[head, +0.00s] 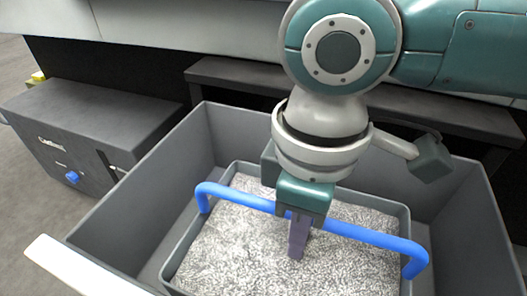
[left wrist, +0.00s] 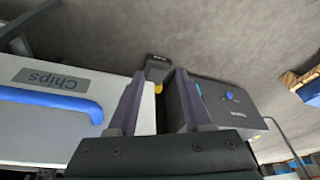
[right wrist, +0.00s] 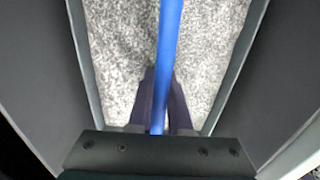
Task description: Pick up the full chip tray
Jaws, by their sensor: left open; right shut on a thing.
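The chip tray (head: 180,262) is a grey-green bin full of silvery metal chips (head: 240,245). It sits inside a larger grey open drawer (head: 165,160). A blue bar handle (head: 365,235) spans over the tray. My right gripper (head: 297,240) points down over the tray and is shut on the handle near its middle. In the right wrist view the blue handle (right wrist: 168,60) runs between its fingers, with chips below. My left gripper (left wrist: 158,100) is open and empty, seen only in its own wrist view, near a white front panel labelled "Chips" (left wrist: 60,115).
A dark box with a blue knob (head: 95,130) stands on the floor left of the drawer. The drawer walls surround the tray closely. A dark ledge (head: 235,75) and the machine body lie behind. Grey floor is open at the far left.

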